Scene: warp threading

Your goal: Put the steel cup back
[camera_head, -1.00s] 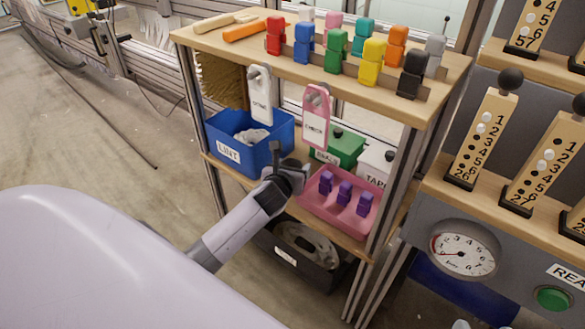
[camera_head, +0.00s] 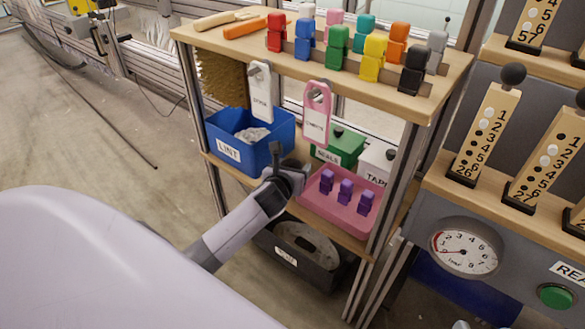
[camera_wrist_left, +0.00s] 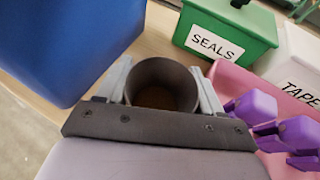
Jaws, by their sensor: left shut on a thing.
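The steel cup (camera_wrist_left: 163,82) is a dark grey, round, open-topped cup, seen from above between the two fingers of my left gripper (camera_wrist_left: 162,92). The fingers are shut on it from both sides. In the head view my left gripper (camera_head: 287,168) is at the middle shelf (camera_head: 240,170), between the blue LINT bin and the pink tray. The cup itself is mostly hidden there by the gripper. I cannot tell whether its base touches the shelf. My right gripper is not in view.
The blue LINT bin (camera_head: 222,151) is close on the left, and the pink tray (camera_head: 318,203) with purple pieces is close on the right. The green SEALS box (camera_head: 347,147) and white TAPE box (camera_head: 373,163) stand behind. White and pink tags (camera_head: 317,112) hang above.

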